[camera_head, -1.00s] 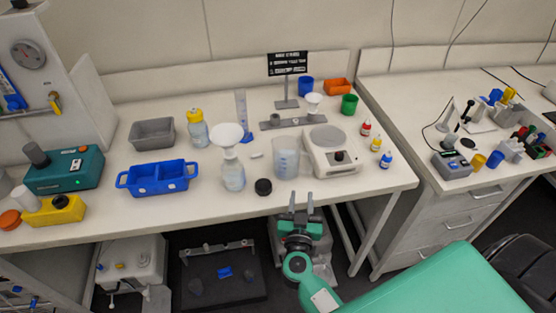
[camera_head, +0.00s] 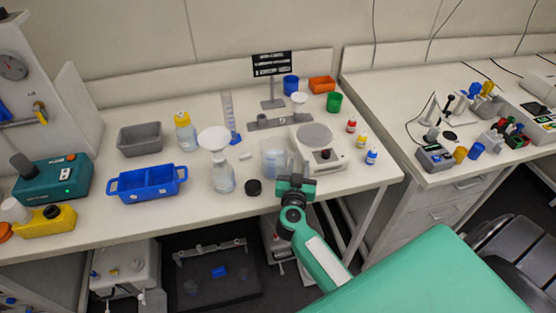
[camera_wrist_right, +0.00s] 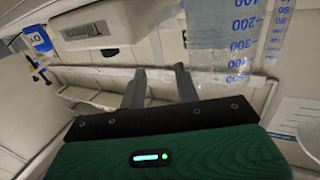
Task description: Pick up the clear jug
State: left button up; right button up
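The clear jug (camera_head: 272,158) stands upright near the front edge of the bench, left of the white balance. In the right wrist view the jug (camera_wrist_right: 222,38) shows at the top right, with blue volume marks. My right gripper (camera_head: 298,170) is at the bench's front edge, just right of and slightly nearer than the jug. In the wrist view my right gripper (camera_wrist_right: 161,72) has its two fingers apart with nothing between them. The jug lies to the right of and beyond the fingers. Whether a finger touches it cannot be told. My left gripper is not in view.
The white balance (camera_head: 330,164) stands close on the jug's right. A black cap (camera_head: 254,187) and a bottle with a white funnel (camera_head: 222,180) are on its left. The bench's front edge (camera_head: 215,211) lies by my right arm. Small dropper bottles (camera_head: 371,157) stand farther right.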

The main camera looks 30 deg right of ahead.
aim_at(299, 160)
jog(key=x, duration=0.3)
jog(key=shift+w+d, duration=0.1)
jog(key=shift+w, duration=0.15)
jog(key=shift+c, duration=0.2)
grip_shut()
jog(key=shift+r, duration=0.1)
